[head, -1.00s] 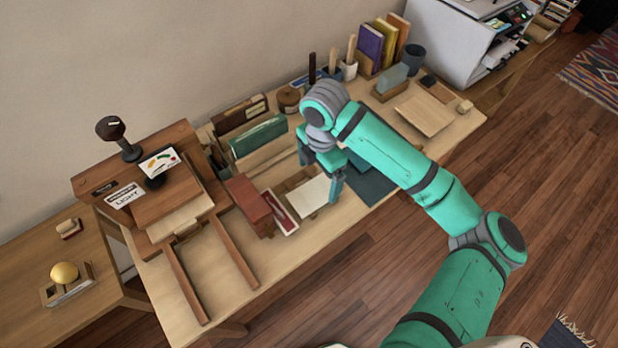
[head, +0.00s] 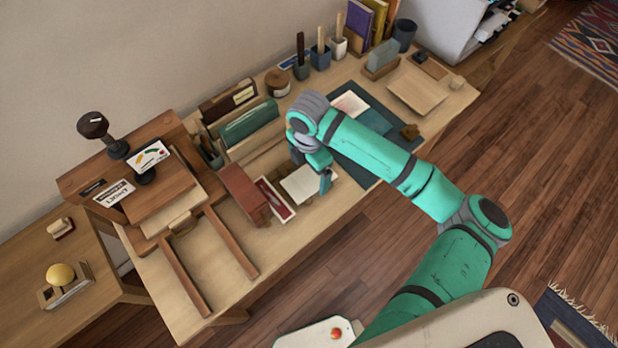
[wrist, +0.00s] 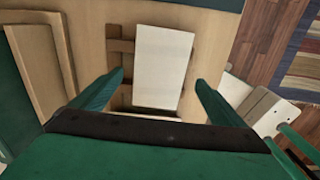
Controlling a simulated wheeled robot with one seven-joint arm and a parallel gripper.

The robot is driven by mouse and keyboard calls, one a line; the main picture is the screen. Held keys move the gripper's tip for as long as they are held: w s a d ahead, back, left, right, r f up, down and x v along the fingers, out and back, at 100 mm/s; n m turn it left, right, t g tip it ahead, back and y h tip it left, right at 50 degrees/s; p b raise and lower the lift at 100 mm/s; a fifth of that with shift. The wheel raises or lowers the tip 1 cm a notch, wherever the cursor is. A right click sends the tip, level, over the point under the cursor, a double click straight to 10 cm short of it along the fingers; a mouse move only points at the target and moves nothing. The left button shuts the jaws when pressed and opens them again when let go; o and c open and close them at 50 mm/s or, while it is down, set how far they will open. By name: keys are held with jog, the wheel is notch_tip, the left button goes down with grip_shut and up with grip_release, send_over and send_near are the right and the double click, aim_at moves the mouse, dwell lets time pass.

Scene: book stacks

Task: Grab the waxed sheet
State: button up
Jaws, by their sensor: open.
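A pale cream sheet (head: 299,186), which I take to be the waxed sheet, lies flat on a small brown slatted wooden rack on the desk. It also shows in the wrist view (wrist: 163,67), upper centre, with dark wooden slats (wrist: 121,46) showing at its left. My gripper (head: 311,170) is over the sheet's right and far side in the head view. In the wrist view my gripper (wrist: 158,80) is open, with one finger on each side of the sheet and nothing held. I cannot tell the height left between fingers and sheet.
A red-brown box (head: 245,194) and a red-framed card (head: 275,199) stand just left of the sheet. A wooden press (head: 165,195) with two rails is further left. A dark teal mat (head: 347,157) lies right of my gripper. The desk's front edge is close.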

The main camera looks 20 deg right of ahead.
jog(key=shift+w+f, duration=0.1)
jog(key=shift+f, duration=0.95)
jog(key=c, duration=1.1)
jog(key=shift+r, duration=0.15)
